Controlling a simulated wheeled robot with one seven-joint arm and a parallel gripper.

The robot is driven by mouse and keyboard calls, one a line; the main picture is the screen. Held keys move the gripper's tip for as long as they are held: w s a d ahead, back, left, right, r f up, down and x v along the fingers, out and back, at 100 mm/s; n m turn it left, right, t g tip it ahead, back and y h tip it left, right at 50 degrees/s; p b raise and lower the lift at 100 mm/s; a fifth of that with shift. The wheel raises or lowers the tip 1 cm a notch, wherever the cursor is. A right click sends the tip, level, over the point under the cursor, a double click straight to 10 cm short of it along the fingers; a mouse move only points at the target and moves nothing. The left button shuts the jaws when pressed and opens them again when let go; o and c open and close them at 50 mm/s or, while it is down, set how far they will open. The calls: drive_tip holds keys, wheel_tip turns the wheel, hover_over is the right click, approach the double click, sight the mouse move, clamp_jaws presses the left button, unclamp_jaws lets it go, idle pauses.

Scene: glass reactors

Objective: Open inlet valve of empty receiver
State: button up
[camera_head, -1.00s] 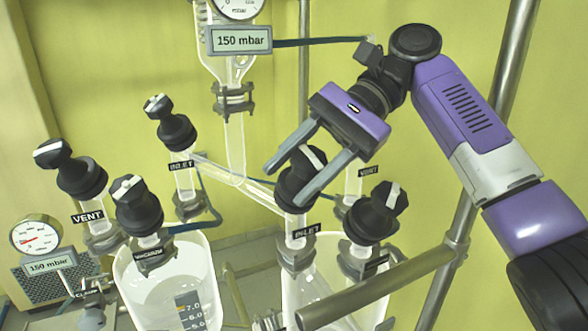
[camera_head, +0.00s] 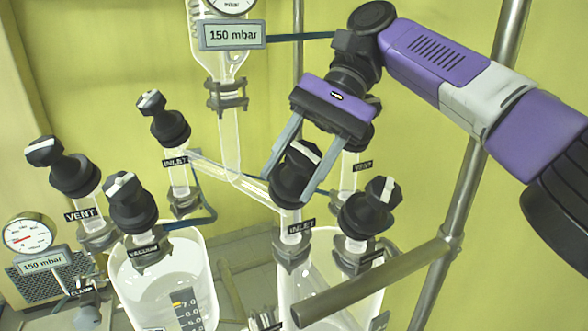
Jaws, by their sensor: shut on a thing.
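The right receiver (camera_head: 330,272) is a clear glass vessel with no liquid seen in it. Its inlet valve (camera_head: 291,187) has a black knob with a white bar on top, above an INLET label. My gripper (camera_head: 291,190) is shut on this knob from above, one finger on each side. The left receiver (camera_head: 160,275) holds clear liquid against a scale. Its own inlet valve (camera_head: 165,122) stands at the back left, with an INLET label below it.
Beside my gripper on the right is another black valve (camera_head: 370,207), and a VENT-labelled one (camera_head: 362,130) is partly hidden behind it. A steel rail (camera_head: 375,283) crosses in front. The left receiver's vent valve (camera_head: 65,168) and vacuum valve (camera_head: 128,202) stand left. A display (camera_head: 233,35) reads 150 mbar.

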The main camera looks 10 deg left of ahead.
drive_tip(key=shift+s+f, duration=0.1)
drive_tip(key=shift+f, duration=0.05)
drive_tip(key=o, duration=1.4)
drive_tip(key=shift+a+r+m+y, duration=0.2)
drive_tip(key=shift+a+m+y, duration=0.05)
drive_tip(key=shift+m+y, duration=0.75)
